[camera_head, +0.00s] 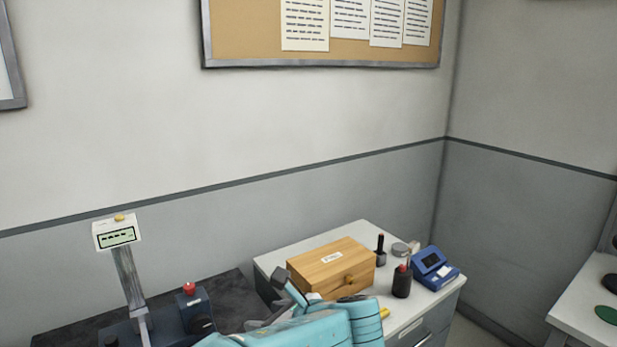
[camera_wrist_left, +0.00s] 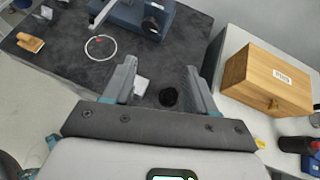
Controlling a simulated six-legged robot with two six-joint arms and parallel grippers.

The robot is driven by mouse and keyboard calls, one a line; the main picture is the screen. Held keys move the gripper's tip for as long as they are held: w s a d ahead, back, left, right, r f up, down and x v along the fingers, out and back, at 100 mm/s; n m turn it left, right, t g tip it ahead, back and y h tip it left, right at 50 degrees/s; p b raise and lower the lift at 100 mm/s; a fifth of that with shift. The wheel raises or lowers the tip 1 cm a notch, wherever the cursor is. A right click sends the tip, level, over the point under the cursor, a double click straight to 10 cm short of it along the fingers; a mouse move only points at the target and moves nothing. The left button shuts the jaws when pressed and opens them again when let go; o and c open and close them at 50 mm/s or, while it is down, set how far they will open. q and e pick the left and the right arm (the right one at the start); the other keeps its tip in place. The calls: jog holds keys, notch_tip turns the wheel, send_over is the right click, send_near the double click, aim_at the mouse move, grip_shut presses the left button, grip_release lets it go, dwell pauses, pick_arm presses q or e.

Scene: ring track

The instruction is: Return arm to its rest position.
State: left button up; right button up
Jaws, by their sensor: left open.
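My left arm (camera_head: 325,328), in teal and grey, reaches in along the bottom of the head view. Its gripper (camera_head: 276,308) is in front of the wooden box and partly hidden by the arm. In the left wrist view the two grey fingers (camera_wrist_left: 160,78) stand wide apart with nothing held between them. Beyond them lie a dark table top, a small black round thing (camera_wrist_left: 168,97) and a white piece (camera_wrist_left: 140,87). My right gripper shows in neither view.
A wooden box (camera_head: 330,268), a black bottle (camera_head: 401,283) and a blue device (camera_head: 434,268) crowd the white cabinet (camera_head: 415,305). A tall display stand (camera_head: 130,280) rises from the dark table (camera_head: 235,298) at left. A white ring (camera_wrist_left: 100,47) and a brush (camera_wrist_left: 30,42) lie there.

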pick_arm(q)
jog(key=s+a+f+n+g+h, duration=0.1)
jog(key=s+f+g+h, duration=0.1)
jog(key=f, duration=0.7)
jog(key=s+a+f+n+g+h, duration=0.1)
jog(key=s+f+n+g+h, duration=0.15)
jog(key=f, duration=0.75)
jog(key=s+a+f+n+g+h, duration=0.3)
jog(key=s+f+n+h, duration=0.6)
jog(key=s+f+n, duration=1.25)
jog(key=f+n+b, duration=0.1)
jog(key=f+b, duration=0.1)
jog(key=f+n+b, duration=0.1)
jog(key=f+b, duration=0.1)
jog(key=s+f+n+b, duration=0.1)
jog(key=f+b, duration=0.1)
jog(key=b, duration=0.1)
jog(key=shift+a+y, duration=0.1)
jog(key=shift+y, duration=0.15)
jog(key=shift+w, duration=0.1)
